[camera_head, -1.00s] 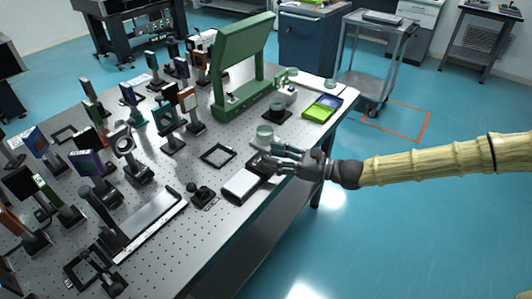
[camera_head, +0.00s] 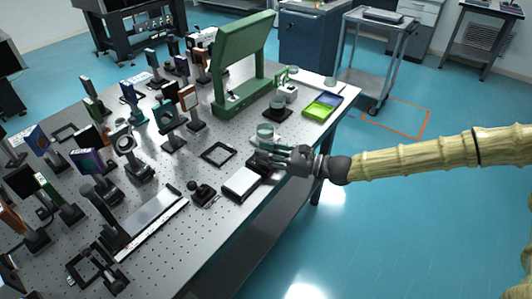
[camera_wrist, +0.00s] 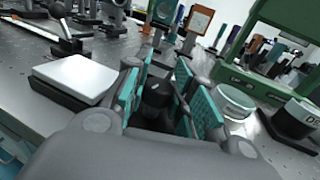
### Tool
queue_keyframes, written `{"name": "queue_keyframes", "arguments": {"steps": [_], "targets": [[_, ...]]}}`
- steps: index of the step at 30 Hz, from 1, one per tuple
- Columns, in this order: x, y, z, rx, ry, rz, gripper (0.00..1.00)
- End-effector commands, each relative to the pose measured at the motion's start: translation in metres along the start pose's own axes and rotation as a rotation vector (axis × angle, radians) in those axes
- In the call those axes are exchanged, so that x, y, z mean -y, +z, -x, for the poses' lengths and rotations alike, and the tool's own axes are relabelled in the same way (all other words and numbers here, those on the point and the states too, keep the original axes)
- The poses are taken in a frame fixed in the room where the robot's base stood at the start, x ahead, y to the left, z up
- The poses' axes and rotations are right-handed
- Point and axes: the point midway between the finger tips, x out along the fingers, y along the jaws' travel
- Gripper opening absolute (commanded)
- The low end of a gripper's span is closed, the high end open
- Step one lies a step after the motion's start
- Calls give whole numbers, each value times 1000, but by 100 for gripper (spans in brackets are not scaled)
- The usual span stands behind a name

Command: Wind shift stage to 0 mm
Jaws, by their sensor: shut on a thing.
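A low stage with a white top plate (camera_head: 241,182) on a black base lies near the table's right edge. It also shows at the left in the wrist view (camera_wrist: 76,78). My gripper (camera_head: 268,156) is at the far end of this stage, low over the table. In the wrist view my gripper (camera_wrist: 158,98) has its teal-padded fingers on both sides of a black round knob (camera_wrist: 157,92) and is shut on it. The knob's lower part is hidden by my gripper. I cannot read any scale on the stage.
A glass dish (camera_head: 265,132) stands close behind my gripper. A green frame (camera_head: 243,62), a black-based dish (camera_head: 277,110) and a green-yellow tray (camera_head: 322,106) are farther back. A square black frame (camera_head: 218,153) and several optic mounts fill the table to the left.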

Motion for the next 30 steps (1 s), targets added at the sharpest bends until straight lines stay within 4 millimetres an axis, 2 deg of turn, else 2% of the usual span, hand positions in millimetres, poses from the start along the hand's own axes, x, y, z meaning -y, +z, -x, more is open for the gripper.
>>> {"name": "queue_keyframes", "arguments": {"steps": [7, 21, 30], "targets": [[1, -1, -1, 3, 39, 4, 1], [1, 0, -1, 1, 248, 5, 1], [1, 1, 0, 1, 281, 0, 1]]}}
